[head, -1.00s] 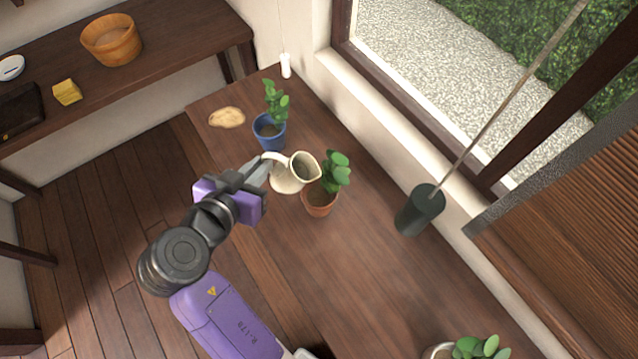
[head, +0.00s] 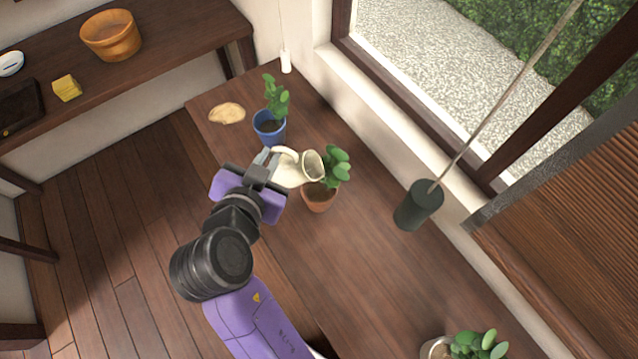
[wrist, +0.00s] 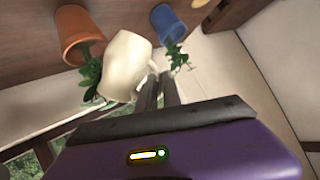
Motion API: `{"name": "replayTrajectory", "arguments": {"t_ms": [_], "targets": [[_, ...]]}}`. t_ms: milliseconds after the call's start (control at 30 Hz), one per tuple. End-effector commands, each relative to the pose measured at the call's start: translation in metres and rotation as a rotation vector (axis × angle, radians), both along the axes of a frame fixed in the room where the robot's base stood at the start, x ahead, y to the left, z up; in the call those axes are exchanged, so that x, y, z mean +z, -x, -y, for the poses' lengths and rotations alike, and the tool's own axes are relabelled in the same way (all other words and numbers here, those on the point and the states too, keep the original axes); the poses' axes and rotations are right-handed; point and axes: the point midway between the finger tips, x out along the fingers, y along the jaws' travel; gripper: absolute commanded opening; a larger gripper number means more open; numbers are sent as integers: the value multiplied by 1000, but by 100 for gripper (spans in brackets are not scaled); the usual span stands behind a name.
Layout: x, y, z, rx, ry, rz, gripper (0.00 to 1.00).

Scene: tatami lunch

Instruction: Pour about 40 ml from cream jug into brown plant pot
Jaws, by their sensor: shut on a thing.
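The cream jug (head: 289,170) is held by its handle in my gripper (head: 268,158), tilted with its mouth towards the right. Its mouth is beside the leaves of the plant in the brown plant pot (head: 318,198) and over or close to the pot's far-left rim. No stream of liquid can be made out. In the wrist view, the jug (wrist: 127,66) is in front of my gripper (wrist: 160,82), and the brown pot (wrist: 78,32) is at the upper left with leaves partly behind the jug.
A blue pot with a plant (head: 270,128) stands close behind the jug, with a wooden slice (head: 227,113) to its left. Another potted plant (head: 478,345) is at the front. The table's middle is clear.

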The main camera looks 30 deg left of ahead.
Motion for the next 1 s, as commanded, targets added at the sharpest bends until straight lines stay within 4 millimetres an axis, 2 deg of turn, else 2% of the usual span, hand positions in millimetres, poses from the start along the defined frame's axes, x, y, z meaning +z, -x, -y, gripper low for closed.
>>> {"name": "replayTrajectory", "arguments": {"t_ms": [1000], "targets": [[1,-2,4,2,-96,-35,0]]}}
